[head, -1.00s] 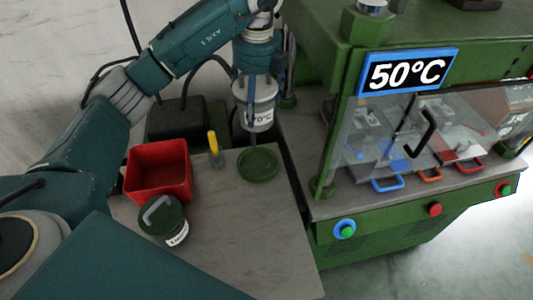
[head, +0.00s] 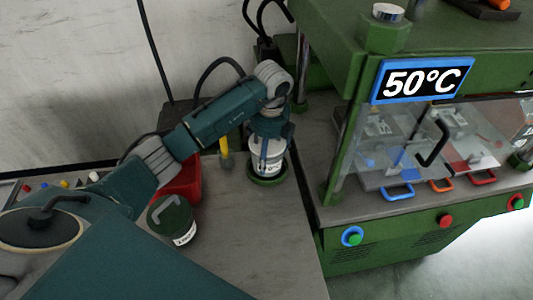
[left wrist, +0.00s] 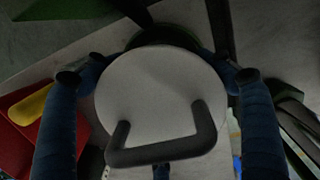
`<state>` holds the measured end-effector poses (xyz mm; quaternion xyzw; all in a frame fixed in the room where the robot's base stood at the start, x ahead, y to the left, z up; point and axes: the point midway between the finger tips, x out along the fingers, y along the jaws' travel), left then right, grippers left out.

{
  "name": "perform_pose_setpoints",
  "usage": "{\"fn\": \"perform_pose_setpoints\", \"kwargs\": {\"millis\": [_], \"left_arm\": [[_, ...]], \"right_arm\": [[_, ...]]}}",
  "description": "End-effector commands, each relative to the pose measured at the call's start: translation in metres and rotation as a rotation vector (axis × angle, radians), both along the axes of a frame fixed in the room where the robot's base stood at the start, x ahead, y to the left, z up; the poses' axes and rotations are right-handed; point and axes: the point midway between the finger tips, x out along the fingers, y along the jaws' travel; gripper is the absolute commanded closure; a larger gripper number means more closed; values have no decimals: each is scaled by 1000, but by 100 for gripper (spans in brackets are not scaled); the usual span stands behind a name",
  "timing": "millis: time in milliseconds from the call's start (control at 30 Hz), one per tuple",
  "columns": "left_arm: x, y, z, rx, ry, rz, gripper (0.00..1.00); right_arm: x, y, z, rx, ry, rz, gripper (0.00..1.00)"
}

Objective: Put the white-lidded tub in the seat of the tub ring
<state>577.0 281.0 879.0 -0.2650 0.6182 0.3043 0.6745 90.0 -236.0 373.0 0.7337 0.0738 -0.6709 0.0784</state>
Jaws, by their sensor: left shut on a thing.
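The white-lidded tub (head: 271,155) is a pale cylinder with a printed label, upright in the head view. My left gripper (head: 271,130) is shut on it near its top. In the left wrist view the round white lid (left wrist: 150,85) with its dark handle lies between the two blue fingers. The green tub ring (head: 268,182) is directly under the tub in the head view and shows around its base. I cannot tell whether the base rests in the seat or hovers just above it. In the left wrist view the lid hides most of what is below. My right gripper is not in view.
A green-lidded tub (head: 172,217) stands at the front left of the grey table (head: 240,225). A red bin (head: 184,184) is partly behind my left arm, with a yellow-handled tool (head: 225,152) near it. The green press (head: 385,245) reading 50°C stands to the right.

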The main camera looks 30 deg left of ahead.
Motion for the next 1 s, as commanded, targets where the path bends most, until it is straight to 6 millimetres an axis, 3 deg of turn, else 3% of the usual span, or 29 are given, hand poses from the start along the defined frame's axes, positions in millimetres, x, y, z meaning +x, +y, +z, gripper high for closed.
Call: {"fn": "perform_pose_setpoints", "kwargs": {"millis": [100,433,467,533,833,1000], "left_arm": [[0,0,-10,-1,-2,0,66],[1,0,-14,0,-3,0,66],[0,0,-14,1,-1,-1,14],[0,0,-13,1,-1,0,0],[0,0,-12,1,-1,0,0],[1,-1,2,1,-5,0,0]], "right_arm": [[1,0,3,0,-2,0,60],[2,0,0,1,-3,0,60],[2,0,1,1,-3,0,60],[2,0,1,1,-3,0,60],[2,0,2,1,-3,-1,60],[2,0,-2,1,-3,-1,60]]}}
